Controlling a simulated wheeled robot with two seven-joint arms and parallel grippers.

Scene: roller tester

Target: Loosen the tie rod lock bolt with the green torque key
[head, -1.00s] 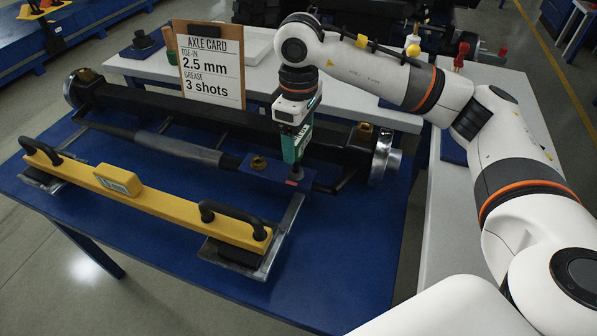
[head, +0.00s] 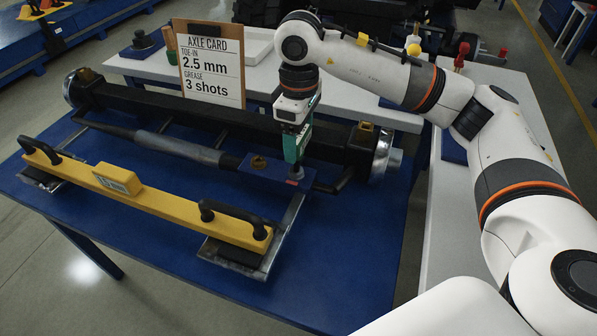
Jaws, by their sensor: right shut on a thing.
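My right gripper (head: 298,127) reaches down over the axle bench and is shut on the green torque key (head: 293,147). The key points downward, its lower end at the right part of the blue block on the tie rod. The grey tie rod (head: 180,146) runs in front of the black axle beam. A brass hex bolt head (head: 259,162) shows on the blue block (head: 240,168), left of the key. A small reddish spot shows at the key's lower end; whether the key is seated on a bolt there I cannot tell. My left gripper is out of view.
A yellow toe gauge (head: 150,198) with black handles and a small display lies along the front of the blue bench (head: 340,270). The black axle beam (head: 220,125) lies behind the rod. An axle card (head: 210,65) stands at the back by a white tray (head: 258,48).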

